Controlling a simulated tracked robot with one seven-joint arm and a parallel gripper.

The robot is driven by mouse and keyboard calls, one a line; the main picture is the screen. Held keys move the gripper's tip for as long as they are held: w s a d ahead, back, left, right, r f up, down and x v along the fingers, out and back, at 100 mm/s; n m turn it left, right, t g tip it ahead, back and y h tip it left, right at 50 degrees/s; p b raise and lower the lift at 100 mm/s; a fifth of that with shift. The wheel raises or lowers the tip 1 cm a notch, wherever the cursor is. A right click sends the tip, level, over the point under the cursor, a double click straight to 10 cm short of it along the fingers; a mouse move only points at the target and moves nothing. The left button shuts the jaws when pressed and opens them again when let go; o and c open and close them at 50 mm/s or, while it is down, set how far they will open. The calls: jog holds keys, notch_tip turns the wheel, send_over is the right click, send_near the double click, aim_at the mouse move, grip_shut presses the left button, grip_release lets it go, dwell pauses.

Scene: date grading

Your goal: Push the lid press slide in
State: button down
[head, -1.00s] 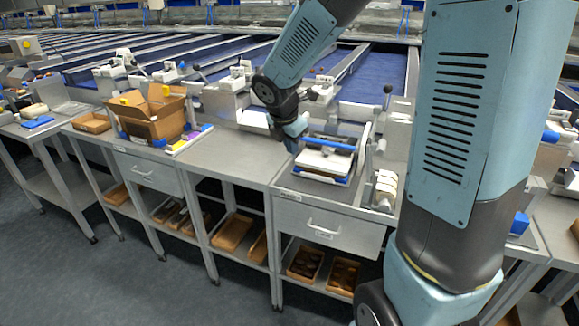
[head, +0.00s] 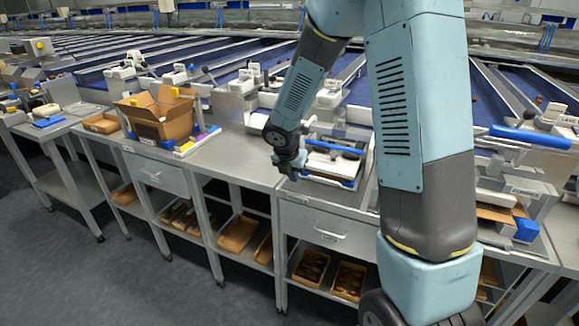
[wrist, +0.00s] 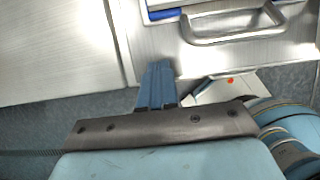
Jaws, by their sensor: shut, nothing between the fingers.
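The lid press stands on the grey bench right of centre in the head view. It has a blue crossbar (head: 335,148) over a white slide (head: 328,168) with blue edging. A blue and white edge (wrist: 165,13), apparently the slide's front, shows at the top of the wrist view. My gripper (head: 290,176) is at the left front corner of the press, pointing down; whether it touches is unclear. Its blue fingers (wrist: 157,82) are together and empty, below that edge in the wrist view.
A drawer handle (wrist: 235,25) lies right of my fingers in the wrist view, on the drawer (head: 315,226) under the press. An open carton (head: 160,115) stands on the bench to the left. Bare bench top (head: 235,160) lies between them.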

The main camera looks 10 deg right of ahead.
jog(key=shift+w+d+f, duration=0.2)
jog(key=shift+w+d, duration=0.45)
jog(key=shift+w, duration=0.25)
jog(key=shift+w+d+f, duration=0.15)
jog(key=shift+w+d, duration=0.45)
jog(key=shift+w, duration=0.25)
jog(key=shift+w, duration=0.1)
